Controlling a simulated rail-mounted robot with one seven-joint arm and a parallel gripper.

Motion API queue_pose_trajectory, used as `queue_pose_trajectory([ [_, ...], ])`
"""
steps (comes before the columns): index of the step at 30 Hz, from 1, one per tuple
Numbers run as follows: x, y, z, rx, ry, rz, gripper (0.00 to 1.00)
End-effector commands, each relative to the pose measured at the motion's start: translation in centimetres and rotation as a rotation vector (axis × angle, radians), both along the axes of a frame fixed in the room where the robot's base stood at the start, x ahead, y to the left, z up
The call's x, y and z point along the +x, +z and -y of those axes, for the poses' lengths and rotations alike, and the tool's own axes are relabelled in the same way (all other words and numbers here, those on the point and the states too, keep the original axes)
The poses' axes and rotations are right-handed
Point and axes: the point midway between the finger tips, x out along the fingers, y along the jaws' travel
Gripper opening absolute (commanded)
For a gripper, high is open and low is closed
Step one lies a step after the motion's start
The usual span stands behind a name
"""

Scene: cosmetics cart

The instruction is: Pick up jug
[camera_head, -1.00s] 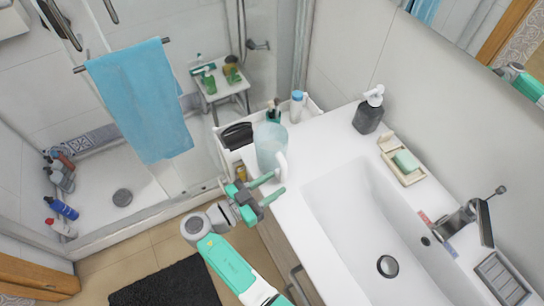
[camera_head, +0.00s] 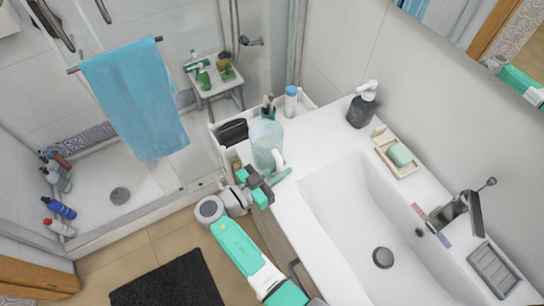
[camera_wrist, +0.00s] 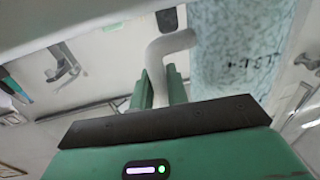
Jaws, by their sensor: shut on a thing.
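The jug (camera_head: 265,142) is pale blue and translucent, with a white handle. It stands upright at the left end of the white counter, by the cart's edge. In the wrist view the jug's speckled body (camera_wrist: 238,45) fills the upper right, and its white handle (camera_wrist: 157,62) comes down between my green fingers. My gripper (camera_head: 275,172) is at the handle side of the jug, shut on the handle. It also shows in the wrist view (camera_wrist: 161,88). Whether the jug's base touches the surface is hard to tell.
A cart (camera_head: 308,103) holding a black item (camera_head: 232,131) and a blue-capped bottle (camera_head: 290,101) is close behind the jug. A dark soap dispenser (camera_head: 361,108), a soap dish (camera_head: 397,168) and the sink (camera_head: 340,200) lie to the right.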

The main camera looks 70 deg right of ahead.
Motion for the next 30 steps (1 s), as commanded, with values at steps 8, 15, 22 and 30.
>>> queue_pose_trajectory([
  [8,0.0,0.7,0.0,-0.003,0.0,0.003,0.0],
  [15,0.0,2.5,0.0,-0.003,0.0,0.003,0.0],
  [22,-1.0,3.7,-1.0,-0.001,0.001,-0.001,0.0],
  [30,-3.7,4.0,-3.6,-0.002,0.001,0.001,0.0],
])
